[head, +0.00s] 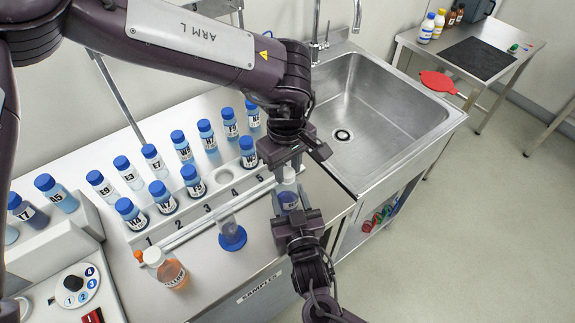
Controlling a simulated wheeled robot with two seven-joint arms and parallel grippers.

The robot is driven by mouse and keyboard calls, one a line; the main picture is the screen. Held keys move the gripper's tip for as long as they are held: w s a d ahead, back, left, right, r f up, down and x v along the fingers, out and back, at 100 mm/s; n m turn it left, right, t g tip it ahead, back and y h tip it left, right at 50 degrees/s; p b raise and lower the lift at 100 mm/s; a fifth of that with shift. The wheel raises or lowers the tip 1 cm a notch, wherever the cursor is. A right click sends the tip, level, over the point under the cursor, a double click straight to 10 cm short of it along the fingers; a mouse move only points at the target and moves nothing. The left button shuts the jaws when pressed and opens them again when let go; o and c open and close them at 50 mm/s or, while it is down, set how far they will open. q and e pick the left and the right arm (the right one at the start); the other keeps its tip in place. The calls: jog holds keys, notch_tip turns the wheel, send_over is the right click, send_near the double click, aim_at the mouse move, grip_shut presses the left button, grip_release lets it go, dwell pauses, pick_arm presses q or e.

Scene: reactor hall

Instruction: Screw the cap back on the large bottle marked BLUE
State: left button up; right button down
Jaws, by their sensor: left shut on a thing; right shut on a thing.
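A bottle with blue-violet contents (288,200) stands at the counter's right part, just left of the sink. Its label is mostly hidden, so I cannot read it. A white cap (289,175) is at the bottle's top; I cannot tell whether it is seated on the neck. My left gripper (290,165) comes down from above and is shut on the white cap. My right gripper (290,209) reaches in from the front and is shut on the bottle's body.
A bottle of orange liquid with a white cap (167,269) and a clear cylinder on a blue base (231,237) stand to the left. A rack (213,210) of several blue-capped vials lies behind. The sink (372,112) is at right.

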pick_arm(q)
jog(key=m, duration=0.7)
jog(key=o, duration=0.9)
jog(key=shift+r, duration=0.1)
jog(key=shift+r, duration=2.15)
jog(key=shift+c, duration=0.2)
